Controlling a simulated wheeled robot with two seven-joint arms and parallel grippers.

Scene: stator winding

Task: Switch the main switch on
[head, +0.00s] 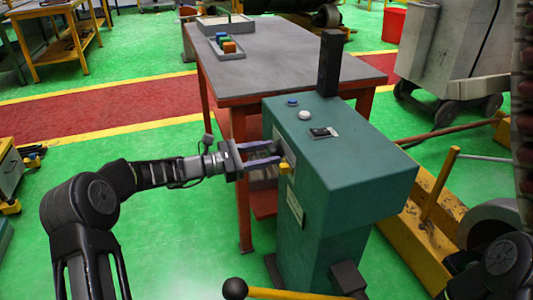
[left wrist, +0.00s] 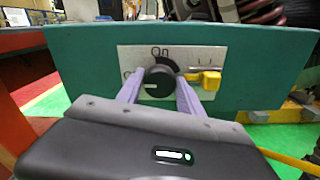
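The main switch is a black round knob (left wrist: 160,84) on a pale plate on the green machine (head: 345,165). "On" is printed above the knob, and a label at its left is partly hidden by a finger. A pale mark shows on the knob's left side. My left gripper (head: 272,153) reaches in from the left at the machine's side panel. In the left wrist view its two purple fingers (left wrist: 158,88) stand apart, one on each side of the knob. Whether they touch it is unclear. My right gripper is out of view.
A yellow lever (left wrist: 208,80) sits just right of the knob. The machine top has a blue button (head: 292,102), a white button (head: 305,115) and a black post (head: 329,63). A grey-topped table (head: 285,60) stands behind. A black-ball handle (head: 235,289) is low in front.

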